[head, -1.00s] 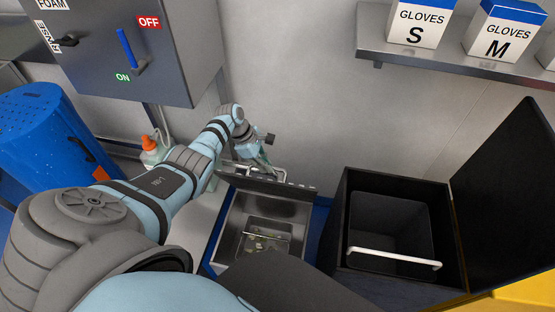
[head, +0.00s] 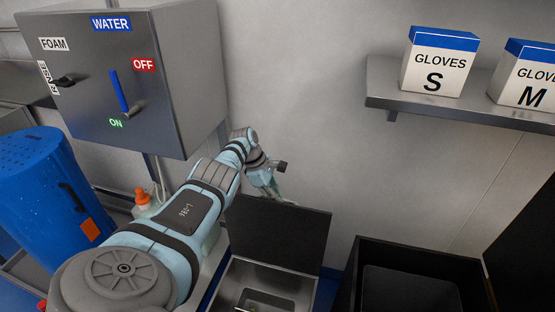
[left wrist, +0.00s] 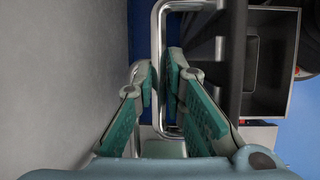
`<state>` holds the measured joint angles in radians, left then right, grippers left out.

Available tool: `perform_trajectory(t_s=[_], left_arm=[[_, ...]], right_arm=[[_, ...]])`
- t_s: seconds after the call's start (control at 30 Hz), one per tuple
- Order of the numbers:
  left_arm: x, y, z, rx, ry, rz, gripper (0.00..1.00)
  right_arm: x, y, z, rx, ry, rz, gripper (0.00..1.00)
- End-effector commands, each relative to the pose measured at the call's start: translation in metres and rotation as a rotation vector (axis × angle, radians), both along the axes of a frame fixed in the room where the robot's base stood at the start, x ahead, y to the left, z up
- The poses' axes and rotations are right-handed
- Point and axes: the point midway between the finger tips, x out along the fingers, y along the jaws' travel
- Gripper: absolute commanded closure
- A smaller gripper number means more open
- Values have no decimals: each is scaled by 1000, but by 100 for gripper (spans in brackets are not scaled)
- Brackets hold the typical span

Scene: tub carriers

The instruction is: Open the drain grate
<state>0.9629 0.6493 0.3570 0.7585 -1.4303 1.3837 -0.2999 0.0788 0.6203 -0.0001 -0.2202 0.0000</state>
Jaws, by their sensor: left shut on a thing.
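The drain grate (head: 278,234) is a dark flat panel standing raised, close to upright, at the back of the metal drain basin (head: 226,283). My left gripper (head: 284,202) is behind its top edge, partly hidden by the panel. In the left wrist view the green-padded fingers (left wrist: 162,88) are closed around a bent metal bar handle (left wrist: 157,45). The grate's dark side (left wrist: 236,60) shows right of the handle. My right gripper is not in view.
A grey control box (head: 165,85) with WATER and FOAM controls hangs on the wall. A blue container (head: 45,195) stands left, a black open bin (head: 375,250) right. A shelf (head: 450,108) holds glove boxes. A spray bottle (head: 142,205) is behind my arm.

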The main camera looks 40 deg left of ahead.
Motion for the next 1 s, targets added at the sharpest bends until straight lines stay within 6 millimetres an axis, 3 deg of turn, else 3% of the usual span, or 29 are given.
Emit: perform_trajectory(t_s=[0.17,0.2,0.3,0.67,0.83,1.0], left_arm=[[-4,-1,-5,-1,17,1,100],[-4,-1,-5,-1,16,1,84],[-3,0,-4,-1,12,1,69],[-2,2,2,0,4,3,69],[-9,11,25,4,3,1,69],[-19,27,72,2,3,3,69]], right_arm=[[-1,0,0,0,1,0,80],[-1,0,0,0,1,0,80],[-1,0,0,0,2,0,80],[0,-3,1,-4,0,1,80],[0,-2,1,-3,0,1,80],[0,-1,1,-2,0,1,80]])
